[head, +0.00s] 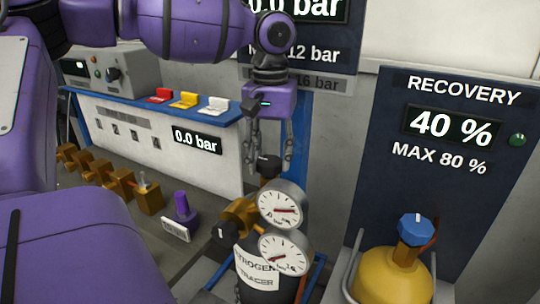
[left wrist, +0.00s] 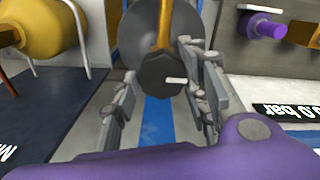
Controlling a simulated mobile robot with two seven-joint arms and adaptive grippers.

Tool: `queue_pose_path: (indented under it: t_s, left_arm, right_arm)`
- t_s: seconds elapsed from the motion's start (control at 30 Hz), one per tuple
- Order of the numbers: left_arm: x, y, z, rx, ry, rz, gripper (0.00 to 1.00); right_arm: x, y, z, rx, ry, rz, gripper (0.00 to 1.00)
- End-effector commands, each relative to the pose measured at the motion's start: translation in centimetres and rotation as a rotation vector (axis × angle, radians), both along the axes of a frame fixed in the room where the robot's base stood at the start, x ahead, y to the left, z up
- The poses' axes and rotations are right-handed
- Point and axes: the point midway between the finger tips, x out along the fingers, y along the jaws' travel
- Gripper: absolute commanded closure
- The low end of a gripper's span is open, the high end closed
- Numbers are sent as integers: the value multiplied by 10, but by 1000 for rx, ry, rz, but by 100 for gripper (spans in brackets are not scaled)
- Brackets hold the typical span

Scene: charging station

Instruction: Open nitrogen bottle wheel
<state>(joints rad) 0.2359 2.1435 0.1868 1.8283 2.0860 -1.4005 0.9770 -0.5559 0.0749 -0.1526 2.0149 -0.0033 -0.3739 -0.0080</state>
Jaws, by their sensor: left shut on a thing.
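The nitrogen bottle (head: 262,272) stands upright at the lower middle of the head view, labelled as nitrogen tracer. Its black wheel (head: 268,164) sits on top of the brass valve, above two round gauges. In the left wrist view the wheel (left wrist: 160,76) faces the camera and has a white mark pointing right. My left gripper (head: 271,160) points down over the wheel, with one finger on each side; its fingers (left wrist: 160,70) show likewise in the left wrist view. It is shut on the wheel. The finger contact is partly hard to make out. My right gripper is not in view.
An upper gauge (head: 280,204) and a lower gauge (head: 284,254) sit close below my gripper. A yellow bottle with a blue wheel (head: 415,228) stands at right, before the recovery panel (head: 440,130). A blue-edged bench (head: 160,110) with several brass valves lies at left.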

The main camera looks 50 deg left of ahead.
Motion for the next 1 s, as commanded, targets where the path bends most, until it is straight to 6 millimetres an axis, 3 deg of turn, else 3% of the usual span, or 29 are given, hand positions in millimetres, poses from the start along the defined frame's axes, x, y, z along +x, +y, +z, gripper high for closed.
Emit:
queue_pose_path:
  t_s: [0.17,0.2,0.33,0.73,1.0]
  left_arm:
    - [-1,-1,-1,-5,3,0,85]
    - [-1,-1,-1,-5,3,0,57]
    - [-1,-1,-1,-4,2,-1,41]
    - [0,0,6,-1,-1,-1,41]
    - [1,0,57,1,-4,0,41]
  right_arm:
    - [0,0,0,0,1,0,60]
    - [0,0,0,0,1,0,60]
    - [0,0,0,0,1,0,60]
    - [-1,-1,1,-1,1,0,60]
    - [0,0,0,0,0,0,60]
